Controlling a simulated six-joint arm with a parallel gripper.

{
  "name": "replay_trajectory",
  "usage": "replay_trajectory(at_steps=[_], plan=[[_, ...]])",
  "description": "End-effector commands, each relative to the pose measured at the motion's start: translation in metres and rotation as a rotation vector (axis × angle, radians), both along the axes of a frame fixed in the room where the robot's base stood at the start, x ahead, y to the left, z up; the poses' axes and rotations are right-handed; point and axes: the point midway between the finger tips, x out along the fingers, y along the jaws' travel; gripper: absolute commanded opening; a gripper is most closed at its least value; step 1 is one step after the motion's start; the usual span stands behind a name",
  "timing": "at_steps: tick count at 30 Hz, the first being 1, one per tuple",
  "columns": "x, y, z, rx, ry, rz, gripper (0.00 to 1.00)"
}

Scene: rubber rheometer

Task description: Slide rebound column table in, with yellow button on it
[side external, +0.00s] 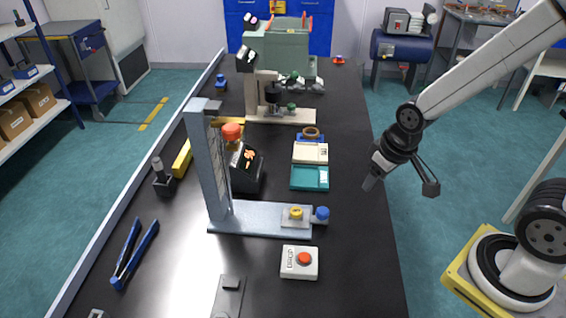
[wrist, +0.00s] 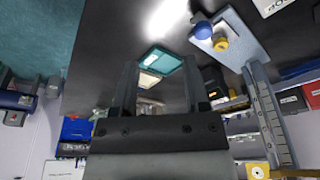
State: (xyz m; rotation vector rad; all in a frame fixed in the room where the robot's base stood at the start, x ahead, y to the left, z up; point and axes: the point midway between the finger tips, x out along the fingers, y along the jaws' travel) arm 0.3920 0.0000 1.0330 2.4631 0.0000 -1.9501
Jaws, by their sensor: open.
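The rebound column (side external: 207,160) stands upright on a grey-blue base (side external: 255,220) on the black bench. At the base's right end is a small sliding table (side external: 296,216) with a yellow button (side external: 296,212) on it. A blue knob (side external: 321,213) sits at its outer right end. In the wrist view the yellow button (wrist: 221,44), the blue knob (wrist: 202,30) and the column (wrist: 268,115) show at upper right. My gripper (side external: 402,186) is open and empty, in the air right of the bench edge, apart from the blue knob.
A white box with a red button (side external: 300,262) lies in front of the base. A teal tray (side external: 310,178) and a black device (side external: 245,168) are behind it. Blue-handled pliers (side external: 134,254) lie at left. The bench's right strip is clear.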

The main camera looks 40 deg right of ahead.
Motion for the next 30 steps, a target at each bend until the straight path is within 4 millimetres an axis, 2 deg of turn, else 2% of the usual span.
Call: replay_trajectory(at_steps=[1, 3, 11, 21, 30], plan=[[0.000, 0.000, 0.000, 0.000, 0.000, 0.000, 0.59], [0.000, 0.000, 0.000, 0.000, 0.000, 0.000, 0.81], [0.013, 0.009, -0.003, 0.005, 0.033, 0.003, 0.81], [0.054, 0.045, -0.021, 0.009, 0.160, 0.005, 0.81], [0.073, 0.068, -0.035, 0.001, 0.228, 0.000, 0.81]])
